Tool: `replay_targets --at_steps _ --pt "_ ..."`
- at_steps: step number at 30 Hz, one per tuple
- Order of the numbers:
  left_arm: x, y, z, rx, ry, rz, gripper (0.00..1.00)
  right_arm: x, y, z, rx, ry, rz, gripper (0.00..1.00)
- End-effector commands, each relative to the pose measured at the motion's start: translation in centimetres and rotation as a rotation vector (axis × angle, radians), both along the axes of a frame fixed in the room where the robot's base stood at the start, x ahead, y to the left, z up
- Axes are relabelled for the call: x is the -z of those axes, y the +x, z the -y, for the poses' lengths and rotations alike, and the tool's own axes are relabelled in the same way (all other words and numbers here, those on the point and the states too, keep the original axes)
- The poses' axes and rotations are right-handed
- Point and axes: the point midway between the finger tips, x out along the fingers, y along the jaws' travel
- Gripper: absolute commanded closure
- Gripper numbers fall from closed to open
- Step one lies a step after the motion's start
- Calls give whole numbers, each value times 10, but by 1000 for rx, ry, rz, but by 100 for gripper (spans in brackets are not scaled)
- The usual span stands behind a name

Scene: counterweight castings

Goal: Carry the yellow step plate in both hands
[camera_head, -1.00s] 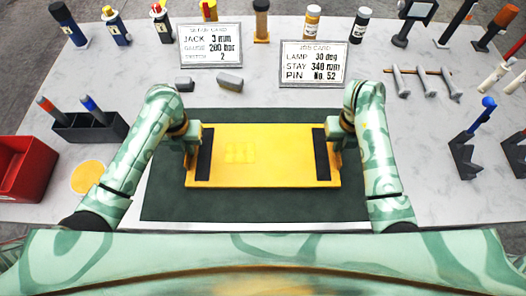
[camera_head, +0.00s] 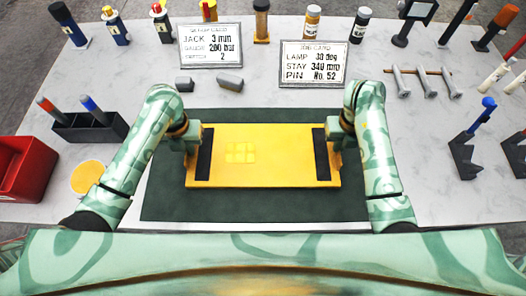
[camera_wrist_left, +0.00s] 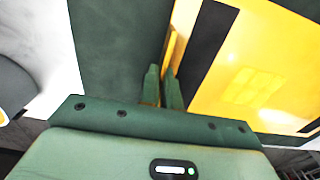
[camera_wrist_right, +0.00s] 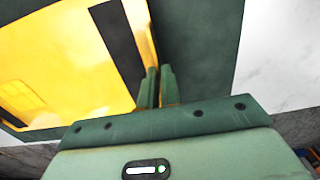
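The yellow step plate (camera_head: 262,155) shows in the middle of the head view, over a dark green mat (camera_head: 165,205). It has a black strip near each end and a faint square pattern left of its middle. My left gripper (camera_head: 191,143) is at its left end, and my right gripper (camera_head: 333,143) is at its right end. In the left wrist view the fingers (camera_wrist_left: 163,88) close around the plate's yellow edge. In the right wrist view the fingers (camera_wrist_right: 157,87) do the same. The plate looks level; I cannot tell whether it touches the mat.
Two printed cards (camera_head: 210,45) (camera_head: 314,63) and two grey blocks (camera_head: 229,82) lie behind the mat. A red bin (camera_head: 22,170) and a dark tool holder (camera_head: 92,128) stand left. Bolts on a rack (camera_head: 427,82) and dark stands (camera_head: 463,155) are right.

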Motion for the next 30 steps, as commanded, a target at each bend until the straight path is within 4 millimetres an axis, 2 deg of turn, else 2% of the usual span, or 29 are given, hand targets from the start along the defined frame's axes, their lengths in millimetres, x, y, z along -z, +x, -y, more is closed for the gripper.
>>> replay_targets --at_steps 8,22,30 --pt "-7 1 0 0 0 5 100 -7 1 0 0 -1 5 100" --pt "-55 2 0 0 0 17 100 -55 2 0 0 -1 17 100" --pt "-57 2 0 0 1 17 100 -57 2 0 0 -1 17 100"
